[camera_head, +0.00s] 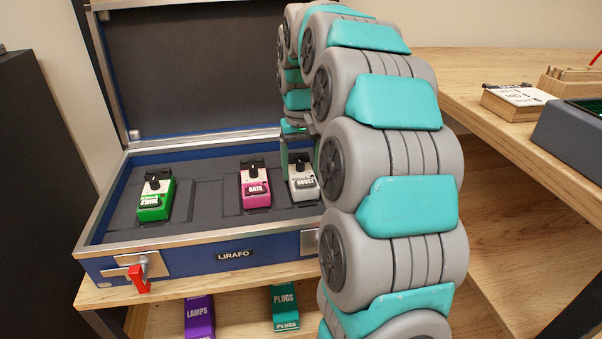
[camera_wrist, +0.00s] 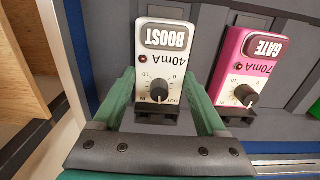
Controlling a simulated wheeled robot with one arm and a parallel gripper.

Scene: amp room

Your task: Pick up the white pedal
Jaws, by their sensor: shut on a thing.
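The white pedal (camera_head: 303,184), labelled BOOST, stands in the open blue case at the right of the pedals, partly hidden by my arm. In the wrist view the white pedal (camera_wrist: 162,62) sits between the two green fingers of my gripper (camera_wrist: 160,100), with its black knob toward the palm. My gripper (camera_head: 300,150) reaches down over the pedal in the head view and is shut on it. I cannot tell whether the pedal is lifted off the case's grey foam.
A pink GATE pedal (camera_head: 255,188) is close beside the white one, and a green pedal (camera_head: 155,198) is farther left. The case's metal-edged rim (camera_head: 200,240) and upright lid (camera_head: 190,70) surround them. A wooden desk (camera_head: 470,70) stands at the right.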

